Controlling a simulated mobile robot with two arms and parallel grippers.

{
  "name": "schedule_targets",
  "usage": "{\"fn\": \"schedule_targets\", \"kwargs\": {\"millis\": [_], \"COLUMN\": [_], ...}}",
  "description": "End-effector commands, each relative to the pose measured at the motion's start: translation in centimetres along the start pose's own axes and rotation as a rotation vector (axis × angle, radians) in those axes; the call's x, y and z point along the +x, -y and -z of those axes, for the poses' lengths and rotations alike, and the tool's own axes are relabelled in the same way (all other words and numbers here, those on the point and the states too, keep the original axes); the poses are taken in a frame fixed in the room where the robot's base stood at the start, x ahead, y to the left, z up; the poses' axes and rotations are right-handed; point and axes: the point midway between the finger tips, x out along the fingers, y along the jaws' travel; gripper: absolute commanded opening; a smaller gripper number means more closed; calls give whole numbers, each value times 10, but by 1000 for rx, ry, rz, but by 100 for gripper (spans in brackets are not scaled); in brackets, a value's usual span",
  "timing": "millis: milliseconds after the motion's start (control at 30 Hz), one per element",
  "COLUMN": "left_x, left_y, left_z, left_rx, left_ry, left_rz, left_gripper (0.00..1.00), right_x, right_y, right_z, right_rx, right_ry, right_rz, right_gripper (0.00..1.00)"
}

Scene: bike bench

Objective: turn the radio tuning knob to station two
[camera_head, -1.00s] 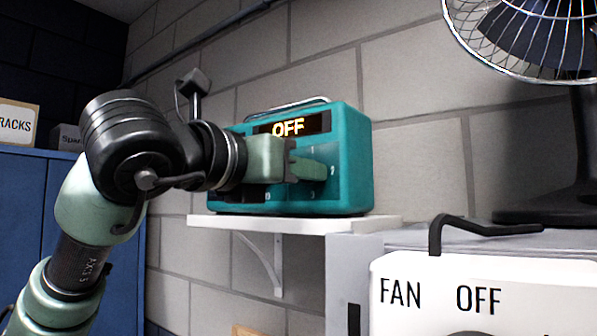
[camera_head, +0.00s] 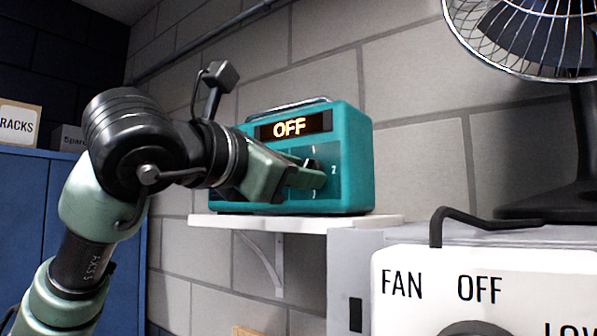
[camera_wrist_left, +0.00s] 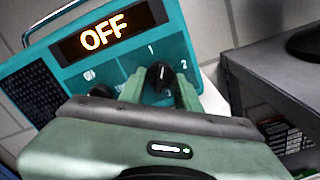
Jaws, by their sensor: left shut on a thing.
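The teal radio (camera_head: 350,180) stands on a white wall shelf, and its display (camera_head: 290,127) reads OFF. The display also reads OFF in the left wrist view (camera_wrist_left: 108,32). My left gripper (camera_head: 308,174) is shut on the dark tuning knob (camera_wrist_left: 159,76) on the radio's front, one finger on each side. The marks 1 and 2 show above and right of the knob in the left wrist view. The OFF mark is at its left. The gripper is tilted relative to the radio. My right gripper is in neither view.
A second dark knob (camera_wrist_left: 102,91) sits left of the gripped one. The white shelf (camera_head: 300,224) is under the radio. A fan (camera_head: 545,40) and a FAN dial panel (camera_head: 430,270) stand at the right. A blue cabinet (camera_head: 30,220) is at the left.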

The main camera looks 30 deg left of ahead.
Motion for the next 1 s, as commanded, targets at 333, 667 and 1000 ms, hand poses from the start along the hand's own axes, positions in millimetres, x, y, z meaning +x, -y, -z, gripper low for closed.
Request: {"fn": "schedule_targets", "kwargs": {"millis": [333,667,1000], "left_x": [1,0,0], "left_y": [-2,-3,-4], "left_z": [0,-1,-2], "left_rx": [327,630,855], "left_ry": [-1,-1,-1], "left_rz": [0,-1,-2], "left_gripper": [0,0,0], "right_x": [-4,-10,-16], "right_y": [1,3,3], "right_z": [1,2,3], "right_rx": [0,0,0], "right_ry": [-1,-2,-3], "right_rz": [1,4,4], "right_gripper": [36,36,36]}}
